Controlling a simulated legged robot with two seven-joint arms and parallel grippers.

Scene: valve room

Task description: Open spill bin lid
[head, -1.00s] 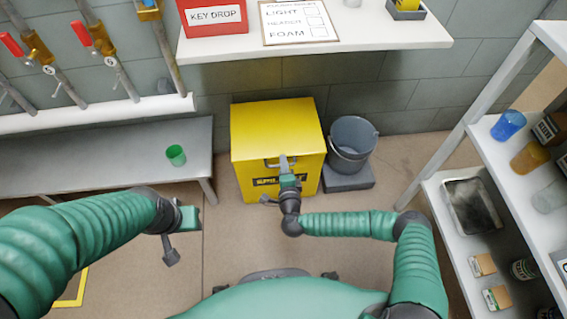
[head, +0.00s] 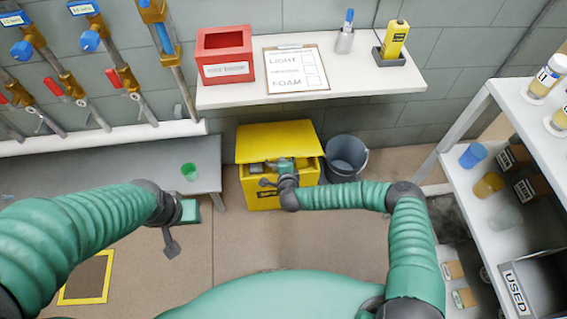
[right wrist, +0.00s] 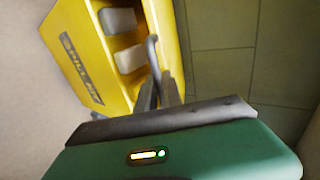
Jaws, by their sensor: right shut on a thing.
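The yellow spill bin (head: 262,199) stands on the floor below the shelf. Its yellow lid (head: 275,138) is tilted up at the front, and a dark gap with pale contents shows below it. My right gripper (head: 272,166) is at the lid's front edge. In the right wrist view its fingers (right wrist: 160,92) are shut on the grey lid handle (right wrist: 152,50). That view also shows the bin's labelled front (right wrist: 82,70) and pale blocks (right wrist: 125,40) inside.
A grey bucket (head: 346,158) stands close to the bin's right. A white shelf (head: 370,85) with a red box (head: 224,52) overhangs behind the bin. Floor in front is clear.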

